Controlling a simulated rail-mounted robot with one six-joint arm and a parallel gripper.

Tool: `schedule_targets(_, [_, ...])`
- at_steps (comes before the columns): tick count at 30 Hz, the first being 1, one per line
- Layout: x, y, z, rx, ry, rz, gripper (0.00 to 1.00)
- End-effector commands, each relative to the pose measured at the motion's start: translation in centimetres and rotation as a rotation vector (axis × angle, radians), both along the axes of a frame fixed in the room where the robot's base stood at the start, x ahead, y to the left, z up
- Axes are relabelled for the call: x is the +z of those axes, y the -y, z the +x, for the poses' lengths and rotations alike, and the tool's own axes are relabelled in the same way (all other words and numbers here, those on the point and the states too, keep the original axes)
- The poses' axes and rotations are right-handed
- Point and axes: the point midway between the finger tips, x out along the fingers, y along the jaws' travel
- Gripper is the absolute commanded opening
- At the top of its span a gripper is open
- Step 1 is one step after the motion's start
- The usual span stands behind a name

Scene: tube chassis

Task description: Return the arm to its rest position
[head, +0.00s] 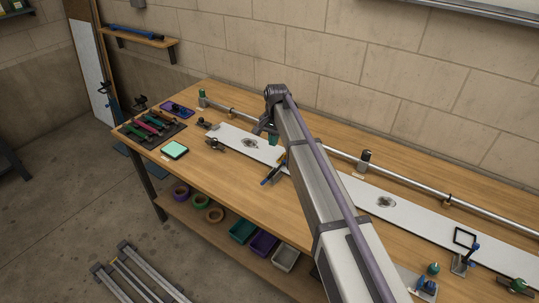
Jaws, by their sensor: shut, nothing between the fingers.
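My arm reaches from the bottom right of the head view up over the workbench (230,178). Its far joint is bent down over the bench. My gripper (259,129) shows small and dark below that joint, above the back part of the white board (225,133). It is shut with nothing in it. Its fingertips are hard to make out, and the arm hides part of the bench behind it. A green part shows just right of the gripper; I cannot tell how far apart they are.
A metal tube (335,153) runs along the bench's back. A blue-handled clamp (273,171) stands left of my arm. A tool tray (150,128) and a green-topped pad (174,150) lie at the left. Bins (243,230) sit on the lower shelf. The front left benchtop is clear.

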Motion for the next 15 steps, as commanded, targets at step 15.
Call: schedule_targets(15, [-0.1, 13.9, -24.3, 0.468, 0.091, -0.004, 0.00])
